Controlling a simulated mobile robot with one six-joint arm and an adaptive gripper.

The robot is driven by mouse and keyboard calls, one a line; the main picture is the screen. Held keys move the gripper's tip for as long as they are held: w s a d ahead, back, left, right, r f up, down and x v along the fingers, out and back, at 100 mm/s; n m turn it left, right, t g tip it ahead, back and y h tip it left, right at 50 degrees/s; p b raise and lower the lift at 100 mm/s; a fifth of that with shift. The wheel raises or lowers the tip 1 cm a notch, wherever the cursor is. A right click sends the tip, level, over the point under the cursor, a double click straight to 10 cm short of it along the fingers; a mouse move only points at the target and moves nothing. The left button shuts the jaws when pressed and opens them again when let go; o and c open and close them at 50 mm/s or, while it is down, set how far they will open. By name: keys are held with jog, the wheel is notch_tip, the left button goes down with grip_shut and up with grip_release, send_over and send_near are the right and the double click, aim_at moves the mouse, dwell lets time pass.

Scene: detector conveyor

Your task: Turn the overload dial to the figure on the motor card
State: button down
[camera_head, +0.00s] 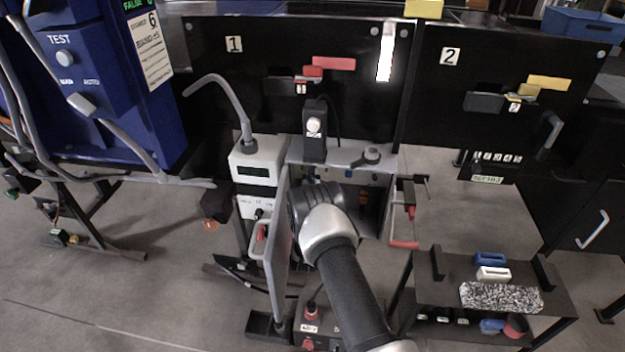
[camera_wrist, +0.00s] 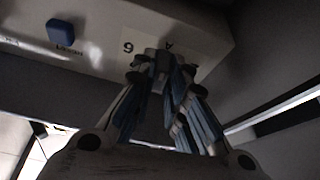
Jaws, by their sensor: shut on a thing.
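In the wrist view my gripper (camera_wrist: 164,72) is shut at the face of a pale relay housing (camera_wrist: 210,38). Beside the fingertips are a figure looking like 6 or 9 and a letter A. A blue button (camera_wrist: 61,31) with an inverted RESET-like label is to the left. In the head view my arm reaches into the open box, hiding my gripper. I cannot make out a motor card.
The box door (camera_head: 280,245) stands open left of my arm. A red-handled lever (camera_head: 405,215) is on the box's right side. A grey meter box (camera_head: 257,172) stands left. A black bench (camera_head: 440,290) with loose parts is at lower right, with open floor around.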

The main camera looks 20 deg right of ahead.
jog(key=shift+w+r, duration=0.15)
jog(key=shift+r, duration=0.3)
jog(key=c, duration=1.6)
grip_release()
jog(key=shift+d+f, duration=0.15)
jog(key=shift+f, duration=0.2)
jog(key=v, duration=0.7)
jog(key=shift+o, duration=0.2)
